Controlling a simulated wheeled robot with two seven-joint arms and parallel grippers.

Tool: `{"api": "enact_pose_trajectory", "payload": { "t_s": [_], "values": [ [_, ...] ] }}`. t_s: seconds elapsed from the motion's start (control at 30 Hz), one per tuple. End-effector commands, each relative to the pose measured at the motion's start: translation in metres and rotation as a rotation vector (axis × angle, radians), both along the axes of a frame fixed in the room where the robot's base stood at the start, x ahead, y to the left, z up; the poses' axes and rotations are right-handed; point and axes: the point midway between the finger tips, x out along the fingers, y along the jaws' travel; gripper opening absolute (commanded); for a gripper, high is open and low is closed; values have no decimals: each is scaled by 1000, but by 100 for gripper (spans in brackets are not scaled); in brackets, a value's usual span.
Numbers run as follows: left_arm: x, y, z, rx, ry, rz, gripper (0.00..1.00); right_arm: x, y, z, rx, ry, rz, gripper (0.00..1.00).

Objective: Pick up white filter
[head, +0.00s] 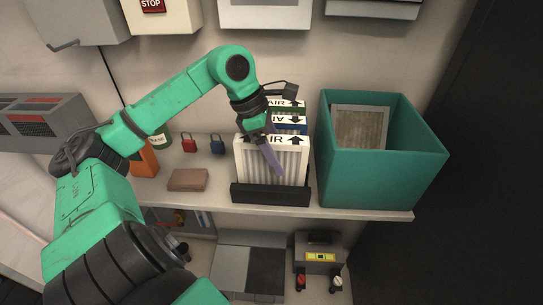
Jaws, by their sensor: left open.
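A white filter (290,167) with vertical pleats and an "AIR" label with an arrow stands upright in a black holder (270,195) on the shelf. Behind it stand a filter with a blue band (291,127) and one with a green band (290,110). My left gripper (272,158) is open. Its purple-grey fingers point down in front of the white filter's face and hide part of it. I cannot tell whether they touch it. My right gripper is not in view.
A teal bin (385,182) at the right holds a dirty grey-brown filter (360,128). A brown block (188,180), a red padlock (188,145) and a blue padlock (217,147) lie left of the holder. Boxes hang on the wall above the shelf (390,214).

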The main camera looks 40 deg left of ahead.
Motion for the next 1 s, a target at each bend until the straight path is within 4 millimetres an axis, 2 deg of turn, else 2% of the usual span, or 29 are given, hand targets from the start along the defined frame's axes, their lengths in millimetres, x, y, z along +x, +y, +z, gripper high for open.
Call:
{"api": "enact_pose_trajectory", "payload": {
  "t_s": [0.67,0.87,0.9,1.0],
  "values": [
    [0,0,-4,0,0,0,80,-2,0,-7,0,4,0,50],
    [0,0,-4,0,0,0,7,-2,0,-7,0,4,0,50],
    [0,0,-4,0,0,0,0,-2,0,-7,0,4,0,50],
    [0,0,-4,-1,-1,0,0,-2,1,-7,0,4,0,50]
  ]
}}
